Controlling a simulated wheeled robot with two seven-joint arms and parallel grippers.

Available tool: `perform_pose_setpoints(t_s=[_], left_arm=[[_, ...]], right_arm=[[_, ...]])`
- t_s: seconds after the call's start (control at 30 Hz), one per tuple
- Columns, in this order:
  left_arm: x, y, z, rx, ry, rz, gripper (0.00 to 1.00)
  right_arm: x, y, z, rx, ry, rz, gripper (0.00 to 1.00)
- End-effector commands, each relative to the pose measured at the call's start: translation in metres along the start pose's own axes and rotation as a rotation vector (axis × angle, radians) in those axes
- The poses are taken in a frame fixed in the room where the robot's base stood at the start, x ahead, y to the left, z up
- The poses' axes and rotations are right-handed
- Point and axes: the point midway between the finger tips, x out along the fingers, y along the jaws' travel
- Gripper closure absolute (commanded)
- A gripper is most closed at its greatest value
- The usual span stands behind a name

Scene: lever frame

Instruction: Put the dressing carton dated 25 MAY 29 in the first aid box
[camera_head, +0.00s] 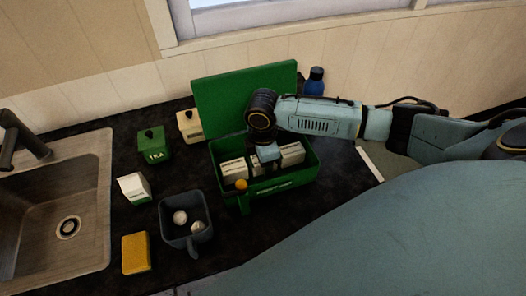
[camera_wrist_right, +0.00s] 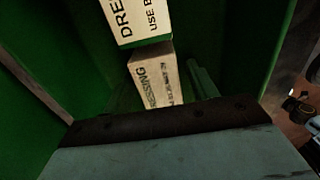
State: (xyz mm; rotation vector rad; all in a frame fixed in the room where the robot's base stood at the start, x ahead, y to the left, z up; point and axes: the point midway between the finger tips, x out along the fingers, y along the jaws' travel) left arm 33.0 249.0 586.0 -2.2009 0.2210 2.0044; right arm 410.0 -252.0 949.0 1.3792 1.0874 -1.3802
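The green first aid box (camera_head: 279,184) stands on the dark counter with its lid (camera_head: 245,97) open at the back. Inside it are a pale carton at the left (camera_head: 233,170), one at the right (camera_head: 292,154) and a small one (camera_head: 257,169) between them. My right gripper (camera_head: 268,154) reaches down into the box between the outer cartons; its fingertips are hidden. In the right wrist view, a carton marked DRESSING, USE B… (camera_wrist_right: 142,18) is cut off at the top, and another DRESSING carton (camera_wrist_right: 155,80) is below it. No date is legible. My left gripper is out of view.
A sink (camera_head: 50,200) is at the left.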

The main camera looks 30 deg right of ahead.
Motion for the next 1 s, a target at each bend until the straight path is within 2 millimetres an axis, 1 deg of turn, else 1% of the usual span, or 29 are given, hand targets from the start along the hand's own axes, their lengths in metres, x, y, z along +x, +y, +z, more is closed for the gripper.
perform_pose_setpoints(t_s=[0.27,0.37,0.47,0.7,0.8,0.9,1.0], left_arm=[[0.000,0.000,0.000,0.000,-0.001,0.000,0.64],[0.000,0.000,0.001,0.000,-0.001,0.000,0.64],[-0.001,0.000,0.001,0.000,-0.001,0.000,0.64],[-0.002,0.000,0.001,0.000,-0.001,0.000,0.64],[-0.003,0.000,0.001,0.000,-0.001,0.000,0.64],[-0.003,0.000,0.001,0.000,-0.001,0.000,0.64],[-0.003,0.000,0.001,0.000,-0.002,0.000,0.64]], right_arm=[[-0.001,0.000,0.000,0.000,0.000,0.000,0.41],[-0.006,0.001,0.000,-0.001,0.001,0.002,0.41],[-0.020,0.001,0.000,-0.001,0.001,0.003,0.41],[-0.073,0.001,0.000,-0.001,0.002,0.005,0.41],[-0.092,0.001,0.000,-0.001,0.002,0.004,0.41],[-0.108,0.001,-0.001,-0.001,0.003,0.003,0.41],[-0.118,0.001,0.000,0.001,0.001,0.001,0.41]])
